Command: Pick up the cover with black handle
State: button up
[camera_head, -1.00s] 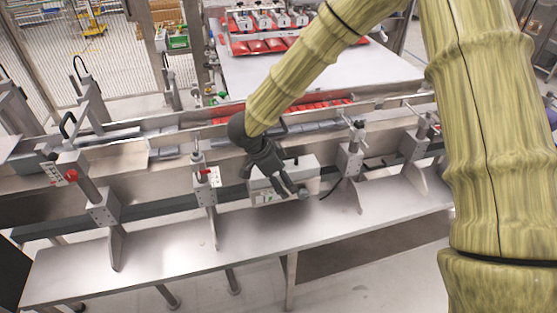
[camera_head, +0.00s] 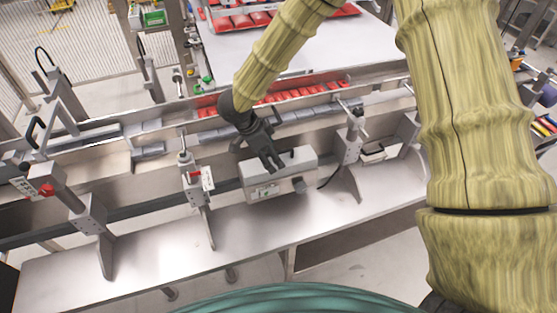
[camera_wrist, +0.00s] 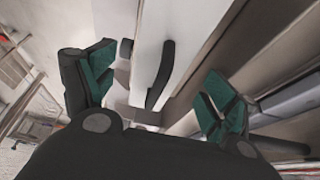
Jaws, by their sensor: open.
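A light grey box-shaped cover (camera_head: 262,190) sits at the front side of the conveyor. It has a dark knob on its front. In the wrist view its pale face (camera_wrist: 150,30) carries a black bar handle (camera_wrist: 161,73). My gripper (camera_head: 274,162) is at the top of the box in the head view and partly hides the handle there. In the wrist view my gripper (camera_wrist: 155,90) is open, with one finger left of the handle and the other right of it. Both fingers look apart from the handle, and nothing is held.
Metal guide posts with clamps (camera_head: 195,185) and (camera_head: 350,145) stand either side of the box. A metal shelf (camera_head: 150,243) runs below it. The conveyor rail with red packs (camera_head: 300,93) lies behind. A white table (camera_head: 300,55) is farther back.

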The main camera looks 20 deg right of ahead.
jog(key=shift+d+f, duration=0.3)
jog(key=shift+d, duration=0.05)
jog(key=shift+d+p+x, duration=0.2)
jog(key=shift+p+x, duration=1)
jog(key=shift+x, duration=1.15)
jog(key=shift+r, duration=0.1)
jog(key=shift+w, duration=0.1)
jog(key=c, duration=1.3)
jog(key=shift+c, duration=0.2)
